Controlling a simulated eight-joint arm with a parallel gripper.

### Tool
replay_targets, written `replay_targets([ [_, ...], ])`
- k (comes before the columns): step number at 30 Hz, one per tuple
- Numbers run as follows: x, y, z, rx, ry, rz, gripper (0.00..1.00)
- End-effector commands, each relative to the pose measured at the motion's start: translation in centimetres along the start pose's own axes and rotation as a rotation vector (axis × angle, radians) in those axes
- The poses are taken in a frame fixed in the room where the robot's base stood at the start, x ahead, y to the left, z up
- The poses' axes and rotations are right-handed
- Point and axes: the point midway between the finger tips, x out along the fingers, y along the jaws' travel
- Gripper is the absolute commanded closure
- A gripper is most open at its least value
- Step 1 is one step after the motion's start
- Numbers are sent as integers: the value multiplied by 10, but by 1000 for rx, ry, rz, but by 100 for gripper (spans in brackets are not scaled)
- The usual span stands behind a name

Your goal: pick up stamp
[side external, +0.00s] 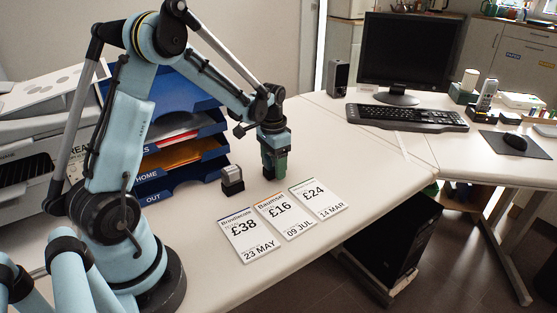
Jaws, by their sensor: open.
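The stamp (232,180) is a small black and grey block standing upright on the white table, just in front of the blue letter trays. My gripper (270,173) points down just to the right of the stamp, close above the table. It is apart from the stamp in the picture. The jaws are open, though the gap between them is hard to make out from this side. I see nothing held in them.
Three printed cards, for Brindlecote (248,236), Baumsel (284,215) and one more (317,198), lie in front of my gripper. Blue letter trays (187,150) stand behind the stamp. A keyboard (405,117) and monitor (408,52) are at the right. The table's front edge is clear.

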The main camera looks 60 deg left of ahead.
Motion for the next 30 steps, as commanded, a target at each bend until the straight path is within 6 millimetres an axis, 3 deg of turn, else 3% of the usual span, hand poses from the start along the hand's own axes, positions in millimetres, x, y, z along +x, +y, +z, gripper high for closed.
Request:
replay_targets([
  [8,3,0,0,0,1,0,34],
  [20,3,0,0,0,1,0,93],
  [30,0,0,0,0,0,0,93],
])
